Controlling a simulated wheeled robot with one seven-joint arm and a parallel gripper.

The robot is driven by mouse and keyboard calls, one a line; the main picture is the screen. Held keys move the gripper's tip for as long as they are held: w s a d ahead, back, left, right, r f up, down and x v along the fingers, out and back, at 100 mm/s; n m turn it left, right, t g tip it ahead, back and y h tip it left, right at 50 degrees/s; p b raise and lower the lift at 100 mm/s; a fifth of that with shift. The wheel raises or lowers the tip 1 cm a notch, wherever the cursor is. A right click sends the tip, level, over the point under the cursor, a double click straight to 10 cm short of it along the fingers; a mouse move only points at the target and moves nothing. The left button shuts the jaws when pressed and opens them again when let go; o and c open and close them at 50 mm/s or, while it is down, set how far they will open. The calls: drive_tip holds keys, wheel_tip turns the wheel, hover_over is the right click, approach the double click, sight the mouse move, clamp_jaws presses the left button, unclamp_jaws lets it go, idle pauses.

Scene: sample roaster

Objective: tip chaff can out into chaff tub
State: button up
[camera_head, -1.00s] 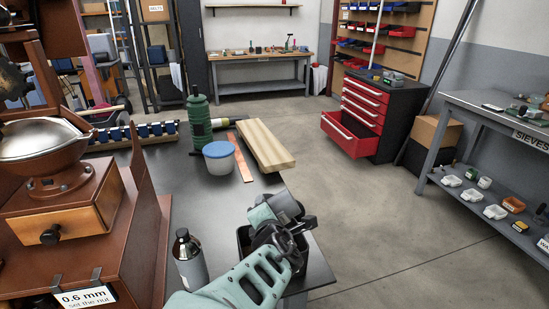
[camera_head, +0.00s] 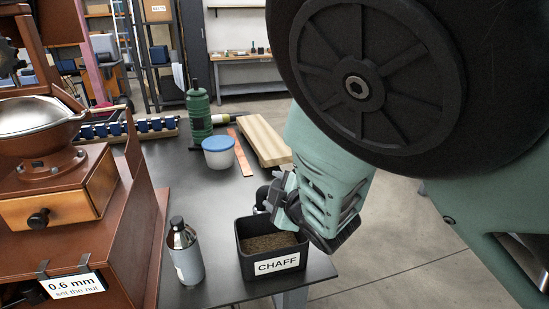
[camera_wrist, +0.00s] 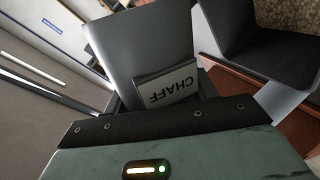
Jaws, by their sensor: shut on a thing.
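The chaff tub (camera_head: 244,262) is a black open box with a white CHAFF label, standing near the front right corner of the dark bench. Brown chaff covers its inside. My gripper (camera_head: 284,197) is beside and above its back right rim, partly hidden by my own arm. In the wrist view, a grey can (camera_wrist: 140,42) with its own CHAFF label, upside down in that picture, is held at my gripper (camera_wrist: 158,108). The tub (camera_wrist: 265,55) with chaff shows to its right. The can is mostly hidden in the head view, so its tilt and contents are unclear.
A blue-lidded white pot (camera_head: 219,157), a green flask (camera_head: 198,115) and a wooden block (camera_head: 262,141) are farther back. The middle of the bench is clear.

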drive_tip(key=m+y+b, duration=0.1)
drive_tip(key=r+m+y+b, duration=0.1)
drive_tip(key=m, duration=0.1)
drive_tip(key=m+b, duration=0.1)
drive_tip(key=b, duration=0.1)
drive_tip(key=shift+w+d+r+m+y, duration=0.15)
drive_tip(key=shift+d+m+y, duration=0.15)
drive_tip(key=shift+d+y, duration=0.1)
drive_tip(key=m+t+y+b, duration=0.1)
drive_tip(key=m+b, duration=0.2)
drive_tip(key=b, duration=0.3)
drive_tip(key=shift+m+y, duration=0.3)
drive_tip(key=shift+r+m+t+y+b, duration=0.2)
drive_tip(key=shift+m+t+y+b, duration=0.1)
drive_tip(key=shift+m+b, duration=0.5)
